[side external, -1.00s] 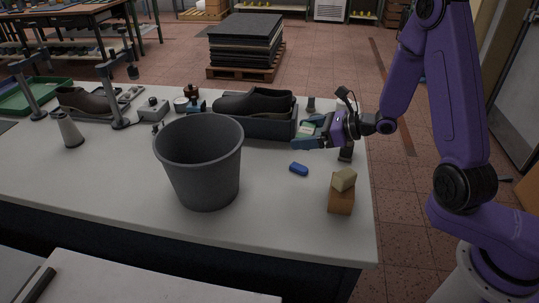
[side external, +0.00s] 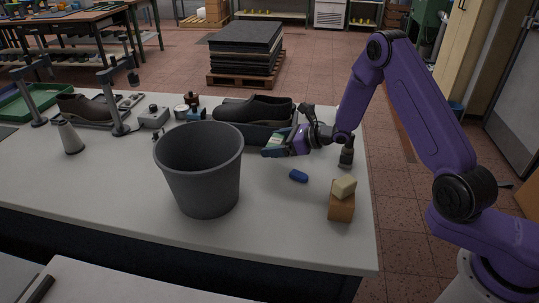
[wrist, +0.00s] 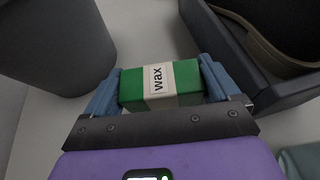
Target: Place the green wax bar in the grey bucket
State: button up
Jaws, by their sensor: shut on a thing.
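The green wax bar (wrist: 185,79), with a pale band reading "wax", is held between the blue fingers of my gripper (wrist: 158,88) in the wrist view. In the side view my gripper (side external: 272,149) is shut on the bar, in front of the tray with the shoe and to the right of the bucket. The grey bucket (side external: 200,175) stands upright on the white table, and its inner floor is hidden. Its wall (wrist: 60,45) shows at the upper left of the wrist view, apart from the bar.
A dark tray (side external: 258,134) with a dark shoe (side external: 255,108) lies behind my gripper. The table right of the bucket is mostly clear.

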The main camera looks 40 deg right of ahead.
aim_at(270, 162)
jog(key=shift+w+a+f, duration=0.1)
jog(key=shift+w+f, duration=0.9)
jog(key=shift+f, duration=0.2)
jog(key=shift+w+f, duration=0.2)
jog(key=shift+f, duration=0.65)
jog(key=shift+w+f, duration=0.15)
jog(key=shift+f, duration=0.7)
jog(key=shift+f, duration=0.2)
jog(key=o, duration=0.8)
